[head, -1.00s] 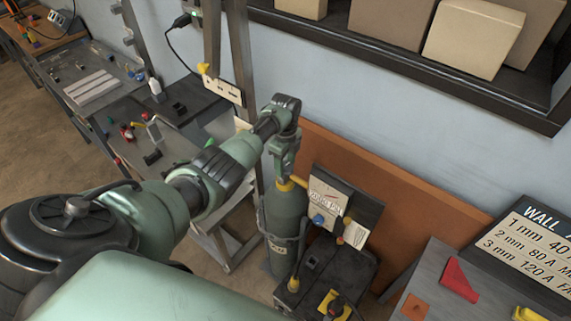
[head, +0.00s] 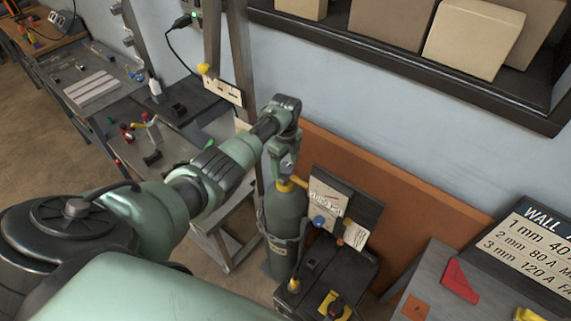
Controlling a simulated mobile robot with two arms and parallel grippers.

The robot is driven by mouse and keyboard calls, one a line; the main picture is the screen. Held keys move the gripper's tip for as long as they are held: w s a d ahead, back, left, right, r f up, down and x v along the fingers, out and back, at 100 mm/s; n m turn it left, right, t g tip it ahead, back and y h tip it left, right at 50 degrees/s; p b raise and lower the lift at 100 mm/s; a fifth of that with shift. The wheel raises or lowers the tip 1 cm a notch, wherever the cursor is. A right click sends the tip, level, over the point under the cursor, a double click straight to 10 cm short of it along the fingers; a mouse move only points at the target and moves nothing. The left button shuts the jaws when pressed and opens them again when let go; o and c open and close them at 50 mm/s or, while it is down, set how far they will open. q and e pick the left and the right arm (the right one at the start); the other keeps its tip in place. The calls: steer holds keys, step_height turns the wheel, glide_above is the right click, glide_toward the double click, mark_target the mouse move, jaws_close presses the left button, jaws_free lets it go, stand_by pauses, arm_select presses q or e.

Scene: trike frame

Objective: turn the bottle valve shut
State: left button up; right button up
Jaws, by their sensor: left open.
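The gas bottle (head: 285,220) is a dark green cylinder standing upright behind a black welding machine. Its yellow valve (head: 288,185) is at the top. My left arm reaches in from the left, and my left gripper (head: 286,176) points down at the valve from above. The jaws are open and small in the picture; they are right at the valve, and I cannot tell whether they touch it. The wrist partly hides the top of the valve. My right gripper is out of view.
The black welding machine (head: 312,266) stands right of the bottle, with a white chart (head: 328,203) and a blue knob (head: 319,222) by it. An orange-brown board (head: 400,185) leans on the wall behind. A grey table (head: 432,290) is at the right, and workbenches (head: 95,85) are at the left.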

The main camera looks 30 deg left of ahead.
mark_target(285, 167)
arm_select(q)
step_height(285, 167, up, 8)
steer(key=shift+f+b, duration=0.1)
steer(key=shift+b, duration=0.5)
